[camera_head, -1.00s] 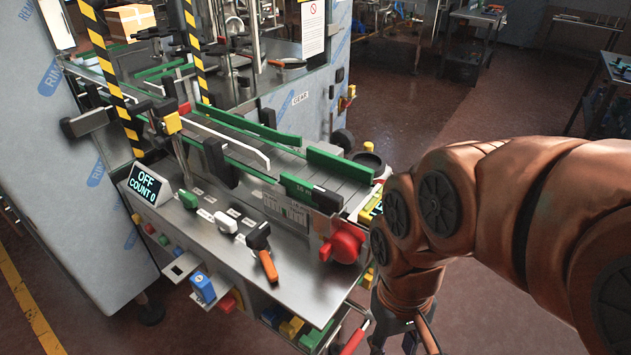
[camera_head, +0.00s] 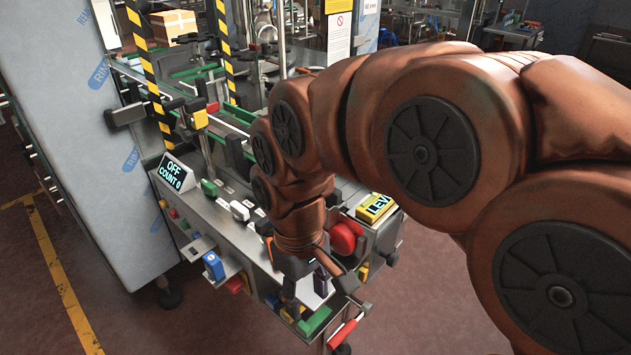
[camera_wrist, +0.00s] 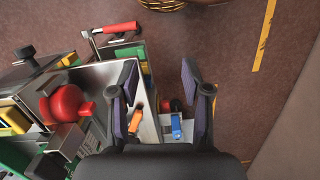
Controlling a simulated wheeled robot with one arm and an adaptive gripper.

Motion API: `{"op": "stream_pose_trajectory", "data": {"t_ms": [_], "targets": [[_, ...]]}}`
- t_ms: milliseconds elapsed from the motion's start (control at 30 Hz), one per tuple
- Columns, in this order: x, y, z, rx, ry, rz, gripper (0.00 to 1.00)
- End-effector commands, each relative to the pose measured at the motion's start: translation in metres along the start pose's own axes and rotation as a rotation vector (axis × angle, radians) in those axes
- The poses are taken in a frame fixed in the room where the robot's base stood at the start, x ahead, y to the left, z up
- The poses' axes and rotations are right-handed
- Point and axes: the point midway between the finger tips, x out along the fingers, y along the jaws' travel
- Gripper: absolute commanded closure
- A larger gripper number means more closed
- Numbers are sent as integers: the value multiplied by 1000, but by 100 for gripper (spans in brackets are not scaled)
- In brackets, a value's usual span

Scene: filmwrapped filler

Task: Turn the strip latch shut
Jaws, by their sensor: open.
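My gripper (camera_wrist: 158,80) is open and empty in the wrist view, its two dark fingers apart. In the head view my gripper (camera_head: 318,288) hangs at the front right edge of the machine's steel control shelf. An orange handle (camera_wrist: 137,116) shows between the fingers in the wrist view, beyond them and apart; in the head view only a bit of this handle (camera_head: 269,250) shows beside my arm. No label marks the strip latch, so I cannot tell which handle it is. My arm hides much of the shelf.
A red knob (camera_head: 344,238) and a yellow display (camera_head: 376,208) stand right of my wrist. A blue block (camera_head: 213,266) sits below the shelf. A red-handled lever (camera_head: 341,335) sticks out low at the front. Floor on the right is clear.

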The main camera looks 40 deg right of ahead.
Motion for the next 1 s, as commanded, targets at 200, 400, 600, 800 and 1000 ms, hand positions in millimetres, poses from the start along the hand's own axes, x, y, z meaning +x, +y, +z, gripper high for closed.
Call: {"op": "stream_pose_trajectory", "data": {"t_ms": [200,400,600,800,1000], "targets": [[-70,51,-64,-86,52,0,52],[-113,113,-105,-117,92,9,52],[-134,161,-122,-114,113,17,52],[-135,176,-125,-113,113,19,52],[-123,176,-126,-113,111,19,52]]}}
